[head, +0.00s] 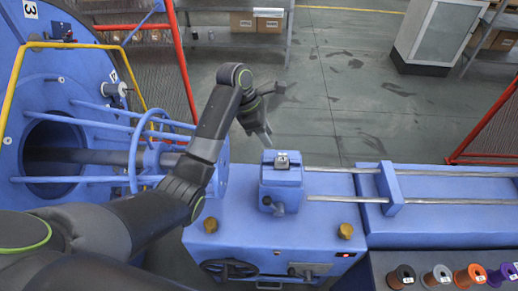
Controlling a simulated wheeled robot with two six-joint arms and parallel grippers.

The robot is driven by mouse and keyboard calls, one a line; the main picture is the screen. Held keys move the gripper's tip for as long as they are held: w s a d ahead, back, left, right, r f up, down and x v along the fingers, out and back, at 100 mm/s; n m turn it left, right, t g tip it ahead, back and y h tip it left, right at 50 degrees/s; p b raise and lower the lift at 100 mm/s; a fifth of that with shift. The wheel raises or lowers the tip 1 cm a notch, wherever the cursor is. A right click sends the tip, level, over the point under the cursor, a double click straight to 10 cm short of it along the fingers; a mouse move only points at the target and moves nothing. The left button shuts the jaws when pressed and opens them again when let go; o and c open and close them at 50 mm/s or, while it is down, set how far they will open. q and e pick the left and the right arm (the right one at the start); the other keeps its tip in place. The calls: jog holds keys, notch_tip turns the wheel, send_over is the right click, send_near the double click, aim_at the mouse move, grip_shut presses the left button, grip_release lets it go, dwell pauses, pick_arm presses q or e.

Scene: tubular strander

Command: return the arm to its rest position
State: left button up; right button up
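My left arm comes in from the lower left and reaches over the blue strander machine (280,240). Its elbow and wrist links are dark with green rings. The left gripper (266,134) hangs from the wrist, pointing down, above and behind the blue block (282,182) on the machine. The gripper is small and blurred, so I cannot tell whether its fingers are open or shut. I see nothing held in it. My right gripper is not in view.
A blue wheel-like frame with rods (150,150) and a yellow rail (20,75) stand at the left, close to the arm. Red fence posts (182,65) rise behind. Colored spools (470,274) sit at the lower right. The grey floor (355,100) behind the machine is open.

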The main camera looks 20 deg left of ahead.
pick_arm(q)
jog(key=shift+w+a+r, duration=0.15)
jog(key=shift+r, duration=0.45)
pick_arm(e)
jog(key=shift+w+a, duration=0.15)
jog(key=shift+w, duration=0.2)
